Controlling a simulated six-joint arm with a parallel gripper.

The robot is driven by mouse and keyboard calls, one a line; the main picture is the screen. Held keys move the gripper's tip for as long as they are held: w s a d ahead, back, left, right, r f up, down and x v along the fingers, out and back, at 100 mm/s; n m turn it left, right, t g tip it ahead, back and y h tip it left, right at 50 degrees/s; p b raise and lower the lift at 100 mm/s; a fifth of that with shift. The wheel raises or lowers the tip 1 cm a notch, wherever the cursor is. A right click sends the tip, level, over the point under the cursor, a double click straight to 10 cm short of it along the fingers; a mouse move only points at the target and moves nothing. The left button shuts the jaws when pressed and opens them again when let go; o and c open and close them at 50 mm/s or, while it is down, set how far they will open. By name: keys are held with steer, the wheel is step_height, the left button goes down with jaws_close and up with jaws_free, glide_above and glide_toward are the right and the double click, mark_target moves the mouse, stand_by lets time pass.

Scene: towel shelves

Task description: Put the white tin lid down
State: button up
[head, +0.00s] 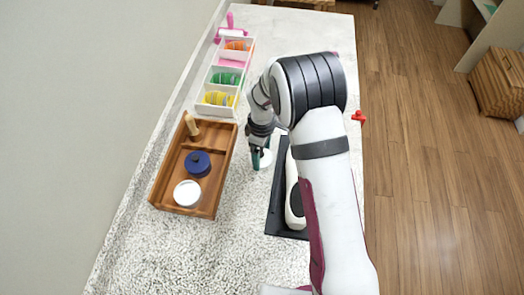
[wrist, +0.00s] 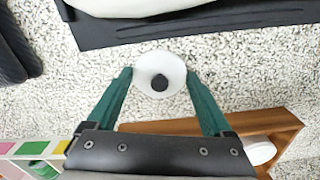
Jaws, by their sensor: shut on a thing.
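The white tin lid (wrist: 148,76) is a round white disc with a dark knob in its middle. In the wrist view it sits between the two green fingertips of my gripper (wrist: 160,75), which is shut on it by its rim. In the head view the lid (head: 265,158) shows as a white patch beside my gripper (head: 259,156), over the speckled counter right of the wooden tray. I cannot tell whether its underside touches the counter. The white tin (head: 187,193) stands in the tray's front compartment, and it also shows in the wrist view (wrist: 261,151).
The wooden tray (head: 213,190) also holds a dark blue lidded pot (head: 198,163) and a wooden piece (head: 191,124). A white organiser (head: 217,110) with coloured items stands behind it. My black base plate (head: 275,210) lies right. The front counter (head: 190,255) is clear.

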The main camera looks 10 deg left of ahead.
steer(key=shift+f, duration=0.15)
steer(key=o, duration=1.1)
